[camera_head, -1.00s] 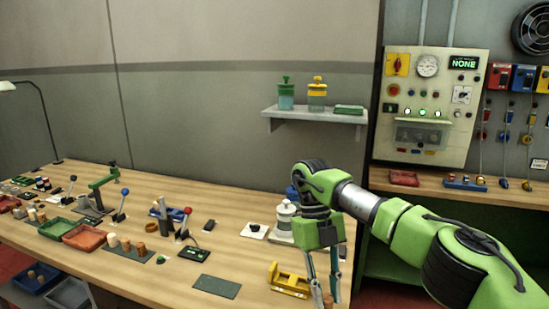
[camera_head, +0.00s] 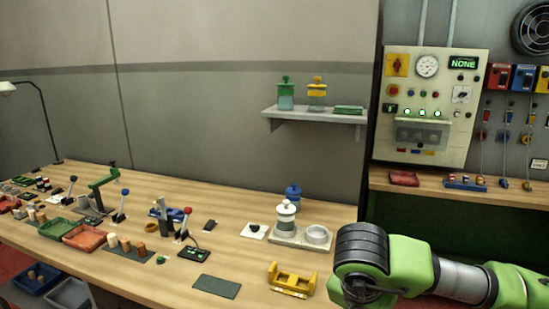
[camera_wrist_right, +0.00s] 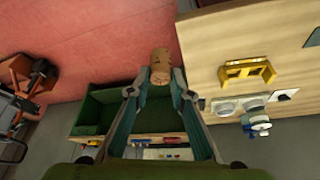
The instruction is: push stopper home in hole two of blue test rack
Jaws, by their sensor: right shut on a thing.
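My right gripper (camera_wrist_right: 161,82) is shut on a tan cork stopper (camera_wrist_right: 160,62) in the right wrist view. The stopper sticks out beyond the fingertips, over red floor beside the workbench edge. In the head view only the right arm and wrist show at the lower right; fingers and stopper are out of sight. A low blue rack-like piece (camera_head: 172,213) sits mid-bench, partly behind a grey upright post. Another blue holder (camera_head: 465,183) with small coloured pieces is on the side bench. I cannot tell which is the test rack, nor make out its holes. My left gripper is not in view.
A yellow holder (camera_head: 291,279) stands near the workbench's right front; it also shows in the wrist view (camera_wrist_right: 247,71). Behind it are a tray with a white-grey jar (camera_head: 286,214) and a blue-topped bottle. Levers, red and green trays and loose corks crowd the left.

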